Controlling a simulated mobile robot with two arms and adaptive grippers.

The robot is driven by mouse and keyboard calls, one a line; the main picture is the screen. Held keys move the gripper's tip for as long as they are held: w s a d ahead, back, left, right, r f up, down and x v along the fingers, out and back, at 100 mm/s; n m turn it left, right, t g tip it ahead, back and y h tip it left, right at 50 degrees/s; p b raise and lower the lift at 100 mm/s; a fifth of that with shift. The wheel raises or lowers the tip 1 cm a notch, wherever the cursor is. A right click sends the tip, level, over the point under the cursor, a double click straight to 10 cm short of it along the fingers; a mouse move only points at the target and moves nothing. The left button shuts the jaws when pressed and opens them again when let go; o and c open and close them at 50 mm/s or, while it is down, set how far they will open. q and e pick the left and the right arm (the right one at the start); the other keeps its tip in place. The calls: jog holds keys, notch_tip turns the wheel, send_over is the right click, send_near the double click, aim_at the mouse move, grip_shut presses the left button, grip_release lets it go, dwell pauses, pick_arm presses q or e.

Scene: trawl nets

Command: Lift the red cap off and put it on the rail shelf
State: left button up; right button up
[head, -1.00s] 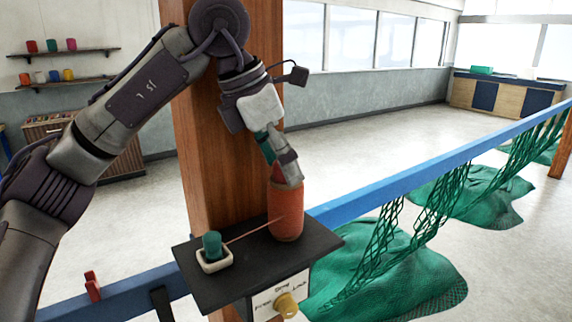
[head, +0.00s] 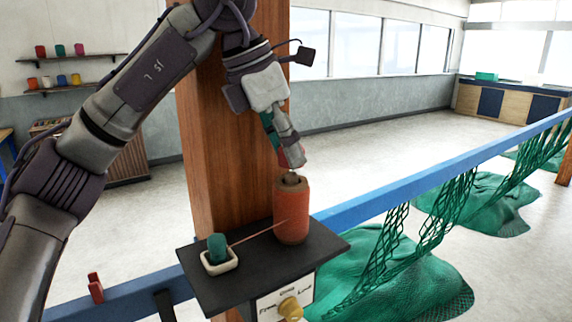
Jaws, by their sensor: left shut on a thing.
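My left gripper (head: 291,146) is shut on the red cap (head: 295,157) and holds it just above the orange twine spool (head: 291,215). The cap is partly hidden by the fingers. The top of the spool shows bare, with its brown core and central hole in sight. The spool stands upright on the black rail shelf (head: 240,285), which is fixed at the blue rail by the wooden post. My right gripper is not in view.
A small white tray (head: 219,265) with a green bobbin (head: 217,246) stands on the shelf's left part. A thread runs from it to the spool. A yellow knob (head: 290,309) is on the panel below. The wooden post (head: 228,170) rises close behind. Green nets hang at right.

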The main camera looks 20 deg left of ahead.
pick_arm(q)
jog(key=w+d+r, duration=0.1)
jog(key=d+r, duration=0.7)
jog(key=d, duration=0.3)
jog(key=shift+w+d+r+b, duration=0.15)
jog(key=shift+w+d+b, duration=0.1)
jog(key=shift+d+b, duration=0.1)
